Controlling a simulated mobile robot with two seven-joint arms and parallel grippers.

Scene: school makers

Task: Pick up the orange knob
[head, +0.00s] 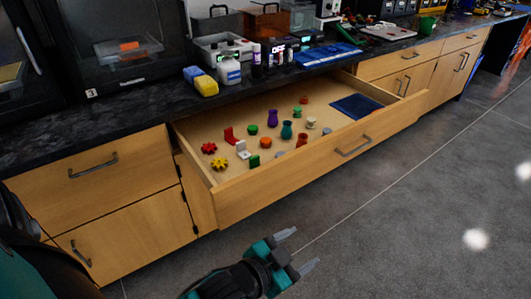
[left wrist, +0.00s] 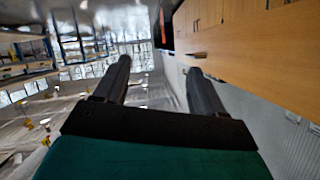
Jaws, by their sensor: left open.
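An open wooden drawer (head: 330,156) holds several small printed parts. Two small orange-red knob-like pieces show in it: one (head: 303,99) near the back and one (head: 265,142) near the front middle. I cannot tell for certain which is the orange knob. My left gripper (head: 298,250) is open and empty, in front of and below the drawer, apart from it. The left wrist view shows its two fingers (left wrist: 158,68) spread with nothing between them. That view shows wooden cabinet fronts at the right but not the parts. My right gripper is not in view.
Close by in the drawer are a red gear (head: 208,148), a yellow gear (head: 219,163), a purple vase (head: 272,117), a teal vase (head: 286,130) and a blue mat (head: 356,107). The dark counter (head: 140,104) overhangs the drawer's back. The floor (head: 420,220) in front is clear.

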